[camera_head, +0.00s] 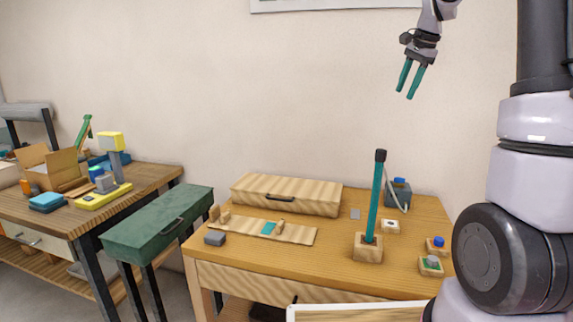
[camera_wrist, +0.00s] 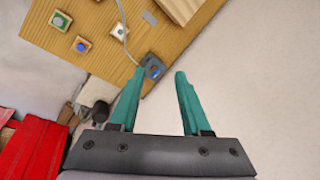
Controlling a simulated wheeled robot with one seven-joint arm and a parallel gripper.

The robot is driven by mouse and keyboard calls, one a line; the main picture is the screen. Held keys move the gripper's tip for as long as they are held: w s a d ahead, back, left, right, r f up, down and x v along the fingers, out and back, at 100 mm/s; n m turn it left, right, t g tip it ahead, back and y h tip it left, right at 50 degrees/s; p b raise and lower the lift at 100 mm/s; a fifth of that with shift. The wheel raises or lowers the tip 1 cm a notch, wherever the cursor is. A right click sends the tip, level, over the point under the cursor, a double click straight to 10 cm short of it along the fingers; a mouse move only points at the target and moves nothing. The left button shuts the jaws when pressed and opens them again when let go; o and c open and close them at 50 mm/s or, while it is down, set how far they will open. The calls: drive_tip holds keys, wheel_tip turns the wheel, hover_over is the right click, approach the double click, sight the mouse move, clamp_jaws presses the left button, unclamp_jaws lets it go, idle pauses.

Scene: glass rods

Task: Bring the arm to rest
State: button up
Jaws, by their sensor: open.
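My gripper (camera_head: 409,79) is raised high above the table, in front of the wall, at the upper right of the head view. Its two teal fingers point down and stand apart with nothing between them. In the wrist view the fingers (camera_wrist: 155,100) are also spread and empty. A teal rod (camera_head: 375,200) with a black top stands upright in a wooden block (camera_head: 368,249) on the table, well below my gripper and apart from it.
The air around my gripper is clear.

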drive_tip(key=s+a+r+n+t, duration=0.1)
drive_tip(key=s+a+r+n, duration=0.15)
drive_tip(key=s, duration=0.55)
drive_tip(key=s+a+r+n+t, duration=0.15)
drive_tip(key=s+a, duration=0.25)
drive_tip(key=s, duration=0.4)
drive_tip(key=s+a+f+n, duration=0.2)
drive_tip(key=s, duration=0.5)
drive_tip(key=s+a+f+n+t, duration=0.1)
drive_tip(key=s+a+f+n, duration=0.1)
drive_tip(key=s, duration=0.5)
drive_tip(key=shift+f+n, duration=0.8)
